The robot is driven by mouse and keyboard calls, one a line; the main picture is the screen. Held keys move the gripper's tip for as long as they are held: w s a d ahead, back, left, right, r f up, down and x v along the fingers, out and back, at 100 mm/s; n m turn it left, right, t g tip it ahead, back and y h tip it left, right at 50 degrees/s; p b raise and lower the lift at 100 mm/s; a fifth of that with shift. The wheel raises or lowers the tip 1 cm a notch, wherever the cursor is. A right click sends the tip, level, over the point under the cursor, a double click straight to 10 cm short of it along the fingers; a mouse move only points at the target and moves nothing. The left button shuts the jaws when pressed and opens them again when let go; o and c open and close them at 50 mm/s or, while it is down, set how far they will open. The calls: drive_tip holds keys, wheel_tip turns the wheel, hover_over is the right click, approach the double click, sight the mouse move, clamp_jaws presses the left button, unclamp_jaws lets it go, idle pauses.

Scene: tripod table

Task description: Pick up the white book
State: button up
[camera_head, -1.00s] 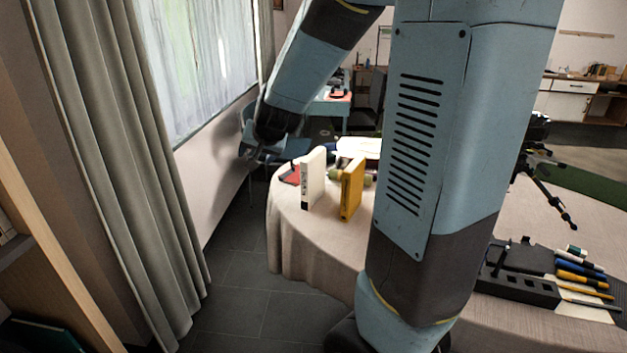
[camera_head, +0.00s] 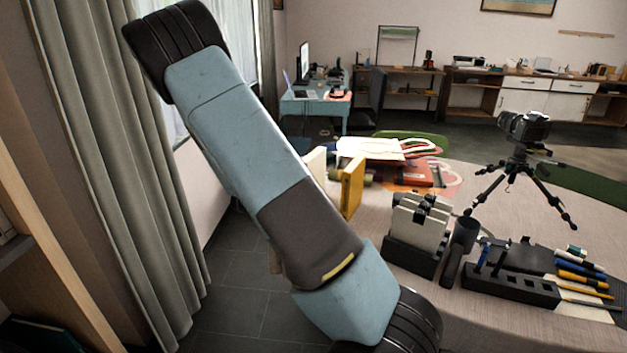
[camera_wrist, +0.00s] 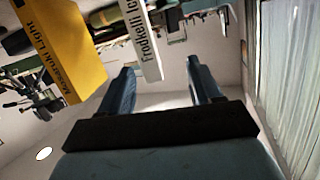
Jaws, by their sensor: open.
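The white book (camera_head: 316,160) stands upright on the round table in the head view, mostly hidden behind my arm. In the wrist view, which is upside down, its white spine (camera_wrist: 145,40) with black lettering hangs from the top edge. My gripper (camera_wrist: 159,70) is open and empty in the wrist view. The spine's end shows between the two fingers, closer to the left one; I cannot tell whether they touch. The gripper is hidden in the head view. The yellow book (camera_head: 352,187) stands just right of the white one; it also shows in the wrist view (camera_wrist: 60,50).
The table (camera_head: 480,320) carries papers, a tripod with a camera (camera_head: 525,130), a black holder with white books (camera_head: 418,230) and a black tray (camera_head: 512,285) with pens. A curtain (camera_head: 105,150) and window are at the left.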

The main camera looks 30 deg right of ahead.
sight(311, 167)
drive_tip(key=w+d+h, duration=0.1)
drive_tip(key=w+d, duration=0.1)
drive_tip(key=d, duration=0.2)
drive_tip(key=w+d+h, duration=0.1)
drive_tip(key=w+d, duration=0.1)
drive_tip(key=d, duration=0.2)
drive_tip(key=w+d+f+h, duration=0.1)
drive_tip(key=w+d, duration=0.1)
drive_tip(key=d, duration=0.3)
drive_tip(key=shift+w+h, duration=0.3)
drive_tip(key=shift+w, duration=0.1)
clamp_jaws()
idle(0.6)
idle(0.8)
